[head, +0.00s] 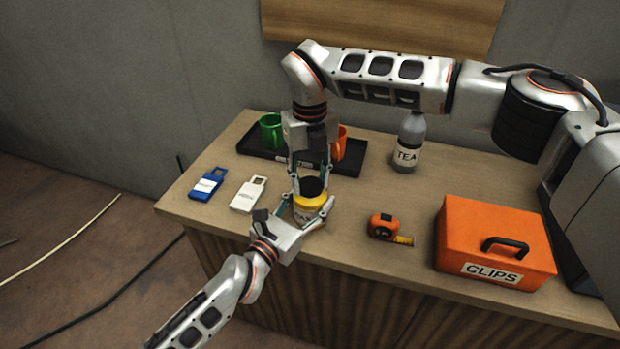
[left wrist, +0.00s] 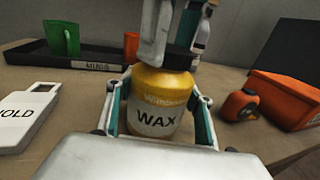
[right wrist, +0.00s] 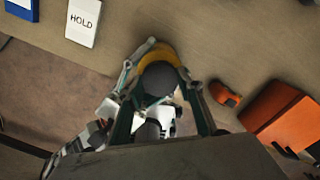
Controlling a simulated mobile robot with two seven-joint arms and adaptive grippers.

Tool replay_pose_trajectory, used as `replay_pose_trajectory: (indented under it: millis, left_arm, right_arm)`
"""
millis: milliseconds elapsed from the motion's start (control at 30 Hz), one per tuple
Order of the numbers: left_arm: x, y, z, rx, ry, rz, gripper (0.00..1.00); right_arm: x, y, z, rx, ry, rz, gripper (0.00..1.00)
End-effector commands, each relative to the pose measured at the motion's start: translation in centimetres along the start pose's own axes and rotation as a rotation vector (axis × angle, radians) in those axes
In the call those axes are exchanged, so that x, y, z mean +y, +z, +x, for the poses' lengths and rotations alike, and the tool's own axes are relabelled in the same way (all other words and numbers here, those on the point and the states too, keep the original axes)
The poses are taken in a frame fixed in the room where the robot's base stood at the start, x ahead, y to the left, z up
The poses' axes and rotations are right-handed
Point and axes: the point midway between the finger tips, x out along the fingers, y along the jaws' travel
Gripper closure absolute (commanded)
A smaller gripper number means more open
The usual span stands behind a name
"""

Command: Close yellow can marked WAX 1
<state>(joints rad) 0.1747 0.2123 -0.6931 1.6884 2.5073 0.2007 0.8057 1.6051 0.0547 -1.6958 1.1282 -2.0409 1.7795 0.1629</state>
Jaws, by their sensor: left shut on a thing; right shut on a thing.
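The yellow can (head: 308,211) with a WAX label stands upright on the table near its front edge. It also shows in the left wrist view (left wrist: 158,100). My left gripper (head: 309,215) is shut around the can's body from the front, a finger on each side. A dark round lid (head: 312,186) is at the top of the can, and it shows from above in the right wrist view (right wrist: 160,80). My right gripper (head: 311,176) points down from above and is shut on the lid. Whether the lid is fully seated cannot be told.
Behind stands a black tray (head: 258,151) with a green mug (head: 271,131) and an orange mug (head: 341,142). A TEA bottle (head: 409,143), an orange tape measure (head: 383,227) and an orange CLIPS box (head: 492,240) are to the right. A white tag (head: 248,194) and a blue tag (head: 207,184) lie left.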

Motion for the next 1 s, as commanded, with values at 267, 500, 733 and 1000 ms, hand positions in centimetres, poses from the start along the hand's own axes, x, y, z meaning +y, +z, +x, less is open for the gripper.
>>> replay_pose_trajectory:
  millis: [267, 500, 733, 1000]
  left_arm:
    - [0.0, -0.1, 0.0, 0.001, 0.0, -0.002, 1.0]
    - [0.0, -0.1, 0.0, 0.001, 0.0, -0.002, 1.0]
    - [0.0, -0.1, 0.0, 0.001, 0.0, -0.001, 1.0]
    - [0.0, -0.1, 0.0, 0.001, 0.0, -0.001, 1.0]
  right_arm:
    - [0.0, 0.0, 0.0, 0.001, 0.0, 0.259, 0.89]
    - [0.0, 0.0, 0.0, 0.001, 0.0, 0.257, 0.47]
    - [0.0, 0.0, -0.1, 0.0, 0.0, 0.256, 0.47]
    - [-0.1, 0.1, -2.6, -0.002, -0.001, 0.256, 0.47]
